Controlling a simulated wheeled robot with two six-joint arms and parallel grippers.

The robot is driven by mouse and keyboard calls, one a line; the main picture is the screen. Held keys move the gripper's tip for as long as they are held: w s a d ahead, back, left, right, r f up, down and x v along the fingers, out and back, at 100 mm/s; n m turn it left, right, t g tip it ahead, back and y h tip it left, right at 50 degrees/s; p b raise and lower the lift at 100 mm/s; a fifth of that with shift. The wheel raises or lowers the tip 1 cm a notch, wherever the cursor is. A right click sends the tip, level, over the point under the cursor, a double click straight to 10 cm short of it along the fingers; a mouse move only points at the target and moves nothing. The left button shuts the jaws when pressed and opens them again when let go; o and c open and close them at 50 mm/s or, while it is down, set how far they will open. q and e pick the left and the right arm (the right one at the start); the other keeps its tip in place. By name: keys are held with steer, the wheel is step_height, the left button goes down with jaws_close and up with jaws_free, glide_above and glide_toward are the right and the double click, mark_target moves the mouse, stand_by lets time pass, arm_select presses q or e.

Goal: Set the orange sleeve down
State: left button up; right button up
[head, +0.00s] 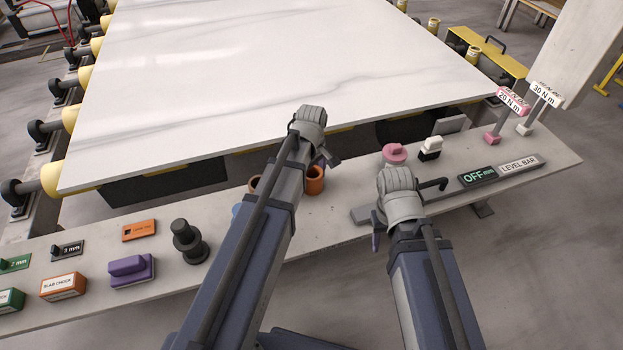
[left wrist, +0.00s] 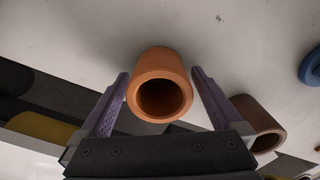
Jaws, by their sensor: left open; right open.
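The orange sleeve (head: 315,186) stands on the grey bench, partly hidden behind my left arm in the head view. In the left wrist view the orange sleeve (left wrist: 161,65) shows its open round end and sits between the two purple fingers. My left gripper (head: 323,163) is open around it, with a narrow gap visible on each side. My right gripper (head: 377,240) is open over the bench further right; its fingers are mostly hidden by its own wrist.
A brown sleeve (left wrist: 257,122) stands close beside the orange one, outside the right-hand finger. A blue round piece (left wrist: 313,68) lies further right. A black stepped knob (head: 189,242), a pink knob (head: 395,153) and a stone slab (head: 280,70) are around the bench (head: 345,190).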

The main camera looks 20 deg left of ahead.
arm_select(q)
step_height(320, 180, up, 12)
steer(key=p, duration=1.2)
steer(key=s+d+m+y, duration=0.1)
steer(key=s+d+m, duration=1)
steer(key=s+m, duration=0.4)
steer(key=shift+d+r+m, duration=0.15)
steer(key=shift+m, duration=0.65)
steer(key=shift+r, duration=0.1)
